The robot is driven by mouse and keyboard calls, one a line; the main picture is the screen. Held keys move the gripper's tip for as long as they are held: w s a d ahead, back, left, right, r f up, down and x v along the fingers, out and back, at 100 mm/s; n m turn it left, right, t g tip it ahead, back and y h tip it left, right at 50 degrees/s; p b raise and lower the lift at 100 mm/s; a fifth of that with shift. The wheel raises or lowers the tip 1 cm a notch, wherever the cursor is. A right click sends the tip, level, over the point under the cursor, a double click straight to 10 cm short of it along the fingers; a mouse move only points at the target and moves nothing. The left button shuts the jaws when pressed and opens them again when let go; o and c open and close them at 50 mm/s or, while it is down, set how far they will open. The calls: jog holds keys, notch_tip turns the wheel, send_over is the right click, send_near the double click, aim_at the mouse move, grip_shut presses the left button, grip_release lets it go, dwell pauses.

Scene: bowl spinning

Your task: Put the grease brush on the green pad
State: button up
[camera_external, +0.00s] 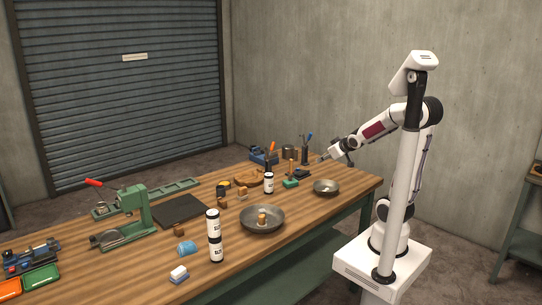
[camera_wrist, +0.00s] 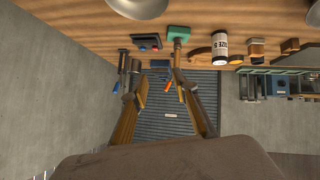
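A small green block or pad (camera_external: 290,184) lies on the bench, with a wooden-handled tool (camera_external: 291,167) standing upright from it. The same green block (camera_wrist: 179,33) shows near the top of the wrist view, with the handle (camera_wrist: 177,51) beneath it. I cannot tell for certain whether this tool is the grease brush. Its lower end and contact with the block are unclear. My gripper (camera_external: 325,157) is raised near the bench's back right end, to the right of the green block and apart from it. In the wrist view its fingers (camera_wrist: 159,82) are open with nothing between them.
A metal bowl (camera_external: 326,187) stands right of the green block and a dark blue-red item (camera_external: 302,174) just behind it. A white bottle (camera_external: 269,184) stands left. Tool cups (camera_external: 305,155) are behind. A wider pan (camera_external: 262,219) and stacked white cans (camera_external: 214,237) are nearer the front.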

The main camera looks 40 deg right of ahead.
jog(key=s+a+g+y, duration=0.1)
jog(key=s+a, duration=0.4)
jog(key=s, duration=0.5)
jog(key=s+a+g+y, duration=0.1)
jog(key=s+a+g, duration=0.2)
jog(key=s, duration=0.8)
jog(key=shift+a+r+m+g, duration=0.25)
jog(key=shift+a+m+g, duration=0.15)
jog(key=shift+a, duration=0.65)
